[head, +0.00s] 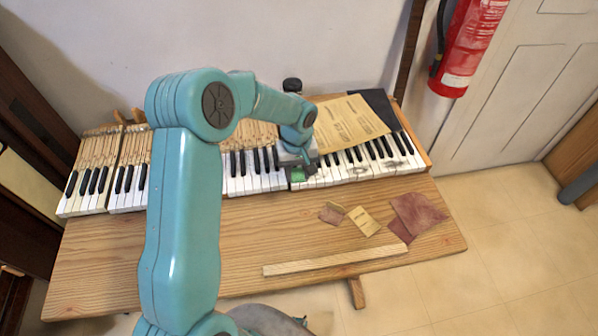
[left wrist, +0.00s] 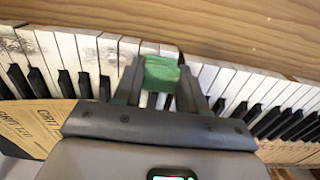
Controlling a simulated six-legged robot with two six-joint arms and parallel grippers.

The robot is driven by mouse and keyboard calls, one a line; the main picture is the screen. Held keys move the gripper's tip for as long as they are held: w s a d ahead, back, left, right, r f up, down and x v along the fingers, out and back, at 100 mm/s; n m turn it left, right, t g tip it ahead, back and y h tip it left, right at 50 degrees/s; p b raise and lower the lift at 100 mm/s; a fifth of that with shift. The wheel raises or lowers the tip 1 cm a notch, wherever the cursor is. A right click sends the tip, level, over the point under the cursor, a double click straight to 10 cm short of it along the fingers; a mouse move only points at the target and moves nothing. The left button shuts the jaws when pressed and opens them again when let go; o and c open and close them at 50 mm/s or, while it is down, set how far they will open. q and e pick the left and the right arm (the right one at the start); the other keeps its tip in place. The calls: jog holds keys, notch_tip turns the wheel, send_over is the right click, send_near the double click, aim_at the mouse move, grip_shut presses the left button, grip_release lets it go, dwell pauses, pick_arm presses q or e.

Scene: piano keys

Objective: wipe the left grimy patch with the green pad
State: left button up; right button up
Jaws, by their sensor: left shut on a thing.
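My left gripper (head: 298,172) is shut on the green pad (head: 297,175), low over the white keys near the middle of the keyboard (head: 255,182). In the left wrist view the green pad (left wrist: 161,73) sits between the two fingertips (left wrist: 160,85), above white keys. I cannot tell whether it touches them. The left grimy patch (head: 358,171) is a grey smudge on white keys to the right of the gripper. A grimy patch (left wrist: 11,44) also shows at the left edge of the left wrist view. Another smudge (head: 394,163) lies farther right. My right gripper is not in view.
Sandpaper pieces (head: 418,212), a small tan card (head: 362,221) and a wooden strip (head: 335,261) lie on the wooden bench (head: 110,265) before the keys. Printed sheets (head: 348,122) lie behind the keys. A red fire extinguisher (head: 468,40) hangs at the back right.

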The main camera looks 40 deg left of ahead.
pick_arm(q)
jog(key=shift+s+a, duration=0.15)
jog(key=shift+s+a+r, duration=0.15)
jog(key=shift+s+r, duration=0.05)
jog(key=shift+a+r+p, duration=0.1)
jog(key=shift+r+p, duration=0.2)
jog(key=shift+r, duration=0.25)
jog(key=shift+w+d+r+p, duration=0.1)
jog(key=shift+d+r+p, duration=0.1)
jog(key=shift+r+p, duration=0.55)
notch_tip(320, 180, up, 3)
jog(key=shift+a+f+p, duration=0.1)
jog(key=shift+f+p, duration=0.05)
jog(key=shift+p, duration=0.3)
jog(key=shift+r+p, duration=0.45)
jog(key=shift+r, duration=0.75)
